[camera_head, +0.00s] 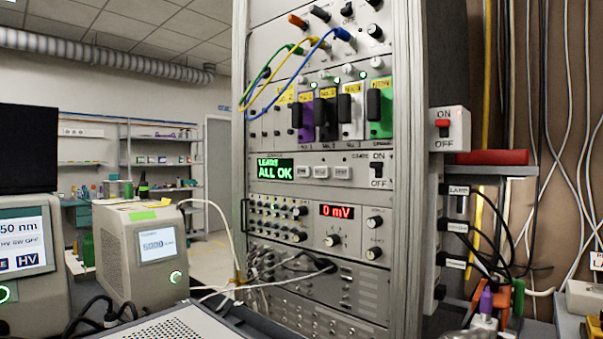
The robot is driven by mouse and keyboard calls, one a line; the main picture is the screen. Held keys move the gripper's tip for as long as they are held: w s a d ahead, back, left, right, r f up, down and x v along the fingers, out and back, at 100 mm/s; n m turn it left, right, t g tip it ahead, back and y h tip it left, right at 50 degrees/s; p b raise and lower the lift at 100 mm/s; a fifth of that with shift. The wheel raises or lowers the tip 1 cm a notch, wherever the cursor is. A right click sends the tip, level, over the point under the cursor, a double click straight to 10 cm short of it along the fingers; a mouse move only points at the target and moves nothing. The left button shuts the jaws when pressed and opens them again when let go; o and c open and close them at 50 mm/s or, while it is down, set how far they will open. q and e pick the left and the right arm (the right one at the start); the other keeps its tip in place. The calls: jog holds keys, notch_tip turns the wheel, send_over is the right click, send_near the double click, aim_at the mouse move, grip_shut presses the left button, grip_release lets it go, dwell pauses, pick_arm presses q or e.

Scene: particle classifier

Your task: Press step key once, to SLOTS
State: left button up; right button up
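The rack module (350,159) in the middle of the tall rack carries a small display (275,170) with green text reading "LEADS" and "ALL OK". To the right of the display sits a row of three pale keys: a left key (303,172), a middle key (321,172) and a right key (342,173). Their lettering is too small to read, so I cannot tell which is the step key. An ON/OFF switch (377,170) is at the module's right end. Neither gripper shows in this view, and nothing covers the keys.
Above, blue, yellow and green leads (290,70) loop across the rack's upper left. Purple, black, white and green plug-in units (380,108) stand over the module. Below is a red "0 mV" readout (337,211). A grey bench unit (145,255) stands left; cables hang at right.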

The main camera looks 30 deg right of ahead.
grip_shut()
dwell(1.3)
